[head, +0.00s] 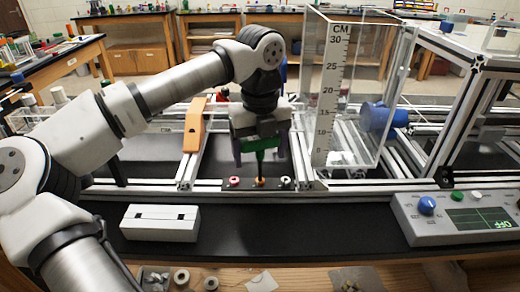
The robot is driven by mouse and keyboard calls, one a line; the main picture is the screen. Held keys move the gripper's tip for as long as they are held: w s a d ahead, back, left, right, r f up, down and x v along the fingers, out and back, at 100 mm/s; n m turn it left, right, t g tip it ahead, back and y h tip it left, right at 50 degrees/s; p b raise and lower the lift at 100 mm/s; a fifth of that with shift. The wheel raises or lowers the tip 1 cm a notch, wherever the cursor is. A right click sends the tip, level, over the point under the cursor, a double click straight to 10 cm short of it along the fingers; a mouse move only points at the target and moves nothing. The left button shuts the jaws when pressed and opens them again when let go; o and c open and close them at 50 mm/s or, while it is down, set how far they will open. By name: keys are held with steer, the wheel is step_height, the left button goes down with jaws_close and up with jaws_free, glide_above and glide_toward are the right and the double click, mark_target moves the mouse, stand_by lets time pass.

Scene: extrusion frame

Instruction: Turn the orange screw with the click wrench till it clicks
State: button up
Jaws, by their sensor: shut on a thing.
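My gripper (258,138) points down near the middle of the head view, in front of the extrusion frame. It is shut on the green click wrench (260,147), whose thin dark shaft runs straight down. The orange screw (259,182) sits in a dark plate on the frame's front rail, directly under the shaft. The shaft tip appears to meet the screw head; at this size I cannot tell whether it is seated. A red screw (234,182) is to the left and a pale screw (285,183) to the right.
A clear tank with a CM scale (333,95) stands just right of my gripper. A white block (160,222) and a control box with display (455,214) are on the black bench. Bench between them is clear.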

steer(key=shift+f, duration=0.1)
steer(key=shift+m, duration=0.7)
steer(key=shift+m, duration=0.8)
steer(key=shift+m, duration=0.7)
steer(key=shift+m, duration=0.8)
